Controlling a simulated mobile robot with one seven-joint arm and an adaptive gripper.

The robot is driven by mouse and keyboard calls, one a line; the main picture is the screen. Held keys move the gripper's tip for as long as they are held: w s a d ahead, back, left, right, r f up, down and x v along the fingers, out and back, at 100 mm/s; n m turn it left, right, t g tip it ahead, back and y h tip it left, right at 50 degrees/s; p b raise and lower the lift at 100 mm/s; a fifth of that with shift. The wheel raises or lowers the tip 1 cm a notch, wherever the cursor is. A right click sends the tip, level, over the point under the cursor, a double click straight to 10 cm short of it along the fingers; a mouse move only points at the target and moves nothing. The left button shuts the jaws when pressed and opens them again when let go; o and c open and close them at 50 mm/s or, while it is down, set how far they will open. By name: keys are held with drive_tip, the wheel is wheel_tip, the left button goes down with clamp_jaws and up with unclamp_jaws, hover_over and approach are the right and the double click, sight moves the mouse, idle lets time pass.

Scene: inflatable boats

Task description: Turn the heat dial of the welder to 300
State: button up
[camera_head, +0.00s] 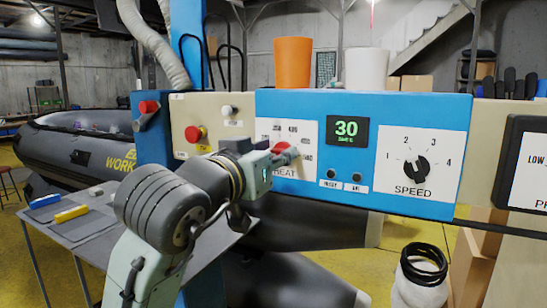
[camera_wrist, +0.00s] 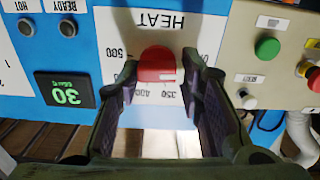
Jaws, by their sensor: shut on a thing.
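The red heat dial (camera_head: 281,148) sits on a white panel marked HEAT (camera_head: 306,170) on the blue welder front (camera_head: 380,106). My gripper (camera_head: 272,158) reaches it from the lower left and partly covers it and the scale. In the wrist view, which is upside down, the heat dial (camera_wrist: 157,62) lies between the two fingers of my gripper (camera_wrist: 160,72), which is shut on it. A white mark shows at the dial's lower right edge there, towards the 350 and 400 labels; its exact setting is unclear. The green display (camera_head: 347,130) reads 30.
A black speed dial (camera_head: 416,168) is to the right. A red button (camera_head: 194,133) on yellow and a red-handled switch (camera_head: 149,107) are to the left. Orange (camera_head: 292,62) and white (camera_head: 366,68) containers stand behind the panel. A table (camera_head: 80,232) is at lower left.

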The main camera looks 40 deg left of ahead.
drive_tip(key=m+b, duration=0.1)
drive_tip(key=m, duration=0.2)
drive_tip(key=shift+m+b, duration=0.8)
drive_tip(key=shift+m, duration=0.9)
drive_tip(key=o, duration=1.2)
drive_tip(key=shift+c, duration=0.2)
drive_tip(key=v, duration=1.2)
